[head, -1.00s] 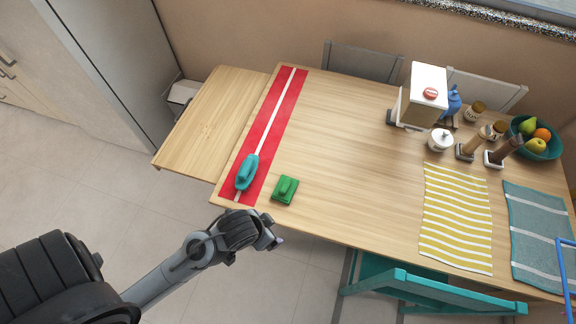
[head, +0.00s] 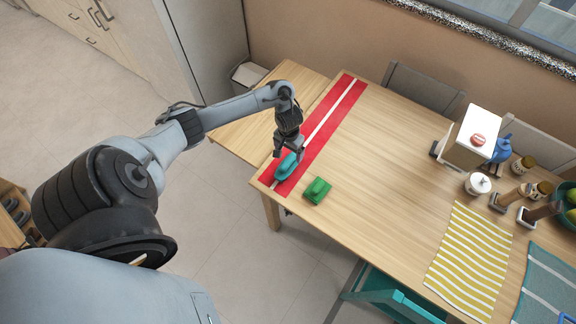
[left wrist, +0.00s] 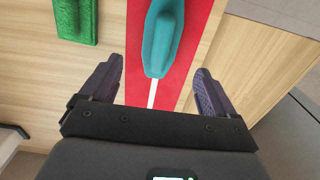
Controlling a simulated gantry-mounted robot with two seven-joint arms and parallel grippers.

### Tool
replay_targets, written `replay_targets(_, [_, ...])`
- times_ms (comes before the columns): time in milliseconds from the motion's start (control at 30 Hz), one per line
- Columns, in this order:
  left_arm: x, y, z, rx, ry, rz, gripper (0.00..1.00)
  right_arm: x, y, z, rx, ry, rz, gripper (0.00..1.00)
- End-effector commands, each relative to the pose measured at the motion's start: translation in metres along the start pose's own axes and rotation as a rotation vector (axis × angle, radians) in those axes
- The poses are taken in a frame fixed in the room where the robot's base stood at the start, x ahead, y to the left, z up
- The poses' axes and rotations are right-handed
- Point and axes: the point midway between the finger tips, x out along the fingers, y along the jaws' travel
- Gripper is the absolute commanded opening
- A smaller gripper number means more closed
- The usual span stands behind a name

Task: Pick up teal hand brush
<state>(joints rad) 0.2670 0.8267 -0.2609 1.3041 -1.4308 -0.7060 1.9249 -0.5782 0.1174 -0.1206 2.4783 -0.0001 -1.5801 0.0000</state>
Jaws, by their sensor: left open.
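The teal hand brush (head: 286,167) lies on the red runner near the table's front left corner. It also shows in the left wrist view (left wrist: 161,42), between and just beyond the two fingertips. My left gripper (head: 288,152) is above the brush in the head view, pointing down. In the left wrist view its fingers (left wrist: 158,80) are spread wide and nothing is between them. The brush's far end is cut off by the top edge of that view. My right gripper is not in view.
A green brush (head: 317,190) lies on bare wood close to the teal one. The red runner (head: 338,112) has a white stripe. A white box (head: 470,140), jars and a yellow striped cloth (head: 470,255) are farther right. The table's middle is clear.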

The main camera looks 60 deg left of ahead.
Motion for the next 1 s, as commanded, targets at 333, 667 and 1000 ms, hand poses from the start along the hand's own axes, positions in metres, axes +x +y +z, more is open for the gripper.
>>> replay_targets(333, [0.045,-0.001,0.001,-0.007,-0.005,-0.001,0.89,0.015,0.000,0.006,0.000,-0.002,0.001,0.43])
replay_targets(667, [0.070,-0.002,0.004,-0.004,-0.006,-0.002,0.89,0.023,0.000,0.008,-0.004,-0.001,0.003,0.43])
replay_targets(1000, [0.100,-0.003,0.004,-0.004,-0.003,-0.002,0.89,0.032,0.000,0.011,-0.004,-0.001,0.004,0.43])
